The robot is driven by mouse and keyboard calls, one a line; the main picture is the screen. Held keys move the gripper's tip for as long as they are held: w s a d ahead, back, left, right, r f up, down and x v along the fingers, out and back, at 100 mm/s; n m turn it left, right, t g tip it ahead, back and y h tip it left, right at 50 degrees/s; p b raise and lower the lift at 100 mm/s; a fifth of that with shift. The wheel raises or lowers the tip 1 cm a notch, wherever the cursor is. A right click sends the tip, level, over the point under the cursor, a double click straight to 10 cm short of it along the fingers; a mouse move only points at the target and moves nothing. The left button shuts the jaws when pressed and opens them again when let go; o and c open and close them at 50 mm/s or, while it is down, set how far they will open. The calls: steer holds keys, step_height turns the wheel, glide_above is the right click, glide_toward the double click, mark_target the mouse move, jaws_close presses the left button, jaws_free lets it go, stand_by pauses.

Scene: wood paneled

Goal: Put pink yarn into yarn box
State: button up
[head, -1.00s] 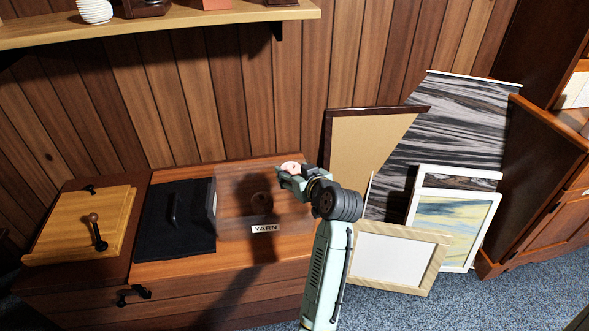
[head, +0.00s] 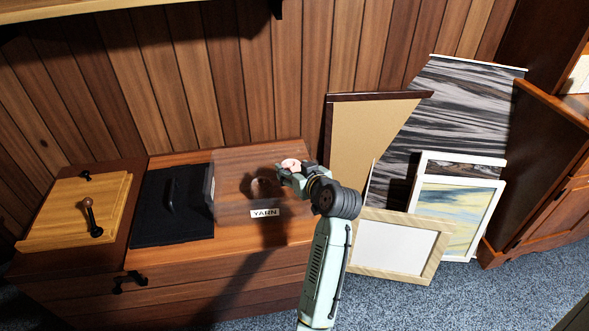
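The yarn box (head: 232,187) is a clear, see-through container with a white "YARN" label (head: 265,212) on its front. It stands on the wooden chest, right of a black lidded box. The pink yarn (head: 290,164) is a small pale pink ball at the end of my gripper (head: 287,171). My gripper is shut on it and holds it above or near the right part of the yarn box. The exact height over the box is hard to tell. My gripper partly hides the yarn and the box's right side.
A black box (head: 172,205) and a wooden board with a knobbed handle (head: 70,212) lie left on the chest (head: 200,262). Picture frames (head: 400,245) and a cork board (head: 362,150) lean right of my arm. A shelf (head: 60,18) hangs above.

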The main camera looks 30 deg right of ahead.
steer(key=o, duration=0.5)
steer(key=shift+s, duration=0.1)
steer(key=v, duration=1.2)
steer(key=shift+d, duration=0.1)
